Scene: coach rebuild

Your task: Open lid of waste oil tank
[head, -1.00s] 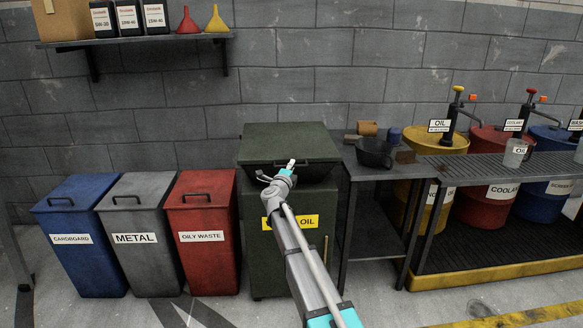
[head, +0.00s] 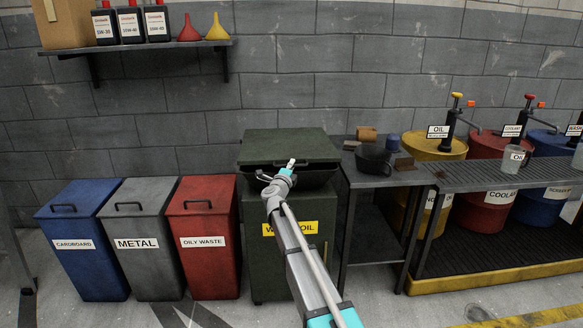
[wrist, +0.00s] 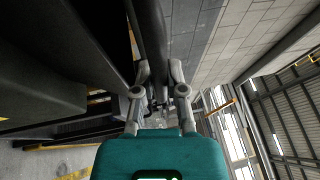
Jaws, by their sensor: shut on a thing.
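The dark green waste oil tank (head: 290,270) stands against the wall, with a yellow label partly hidden by my arm. Its green lid (head: 285,143) sits on top, with a dark band showing below its front edge. A dark handle (head: 318,161) runs along that edge. My gripper (head: 290,165) is at the handle, near the middle of the lid's front. In the wrist view, my gripper (wrist: 158,92) has its fingers closed around a dark bar (wrist: 151,40), seemingly the handle. The exact contact is hard to see.
Blue (head: 84,270), grey (head: 144,275) and red (head: 205,265) bins stand close on the left. A dark metal table (head: 385,178) with small items stands close on the right, with drums (head: 438,147) beyond. A wall shelf (head: 150,46) hangs above the bins.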

